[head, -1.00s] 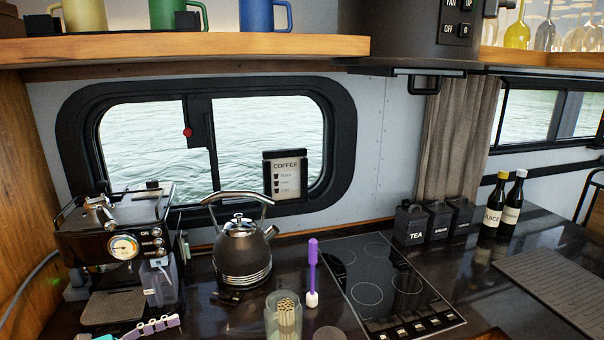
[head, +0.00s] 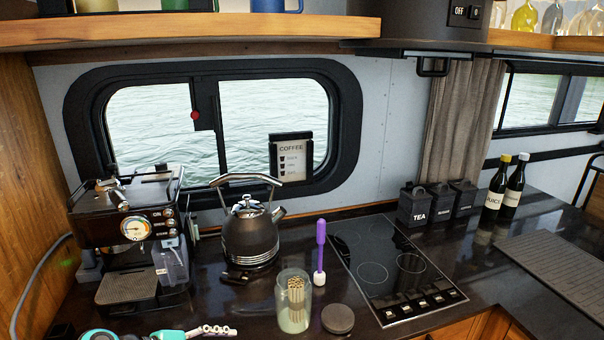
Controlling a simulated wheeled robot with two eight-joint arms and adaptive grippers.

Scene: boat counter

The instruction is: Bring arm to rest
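My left gripper (head: 212,330) shows at the bottom edge of the head view, left of centre, with white segmented fingers and teal and white parts behind it. It is cut off by the frame, so I cannot tell whether it is open or shut. It is in front of the coffee machine (head: 130,225) and left of the glass jar (head: 293,305), apart from both. I see nothing held in it. My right gripper is not in view.
A black kettle (head: 250,240) stands behind the jar. A purple-handled brush (head: 321,250), a dark round lid (head: 338,319) and a cooktop (head: 390,265) are to the right. Tea canisters (head: 413,206) and two bottles (head: 495,188) stand farther right. A shelf (head: 200,32) crosses the top.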

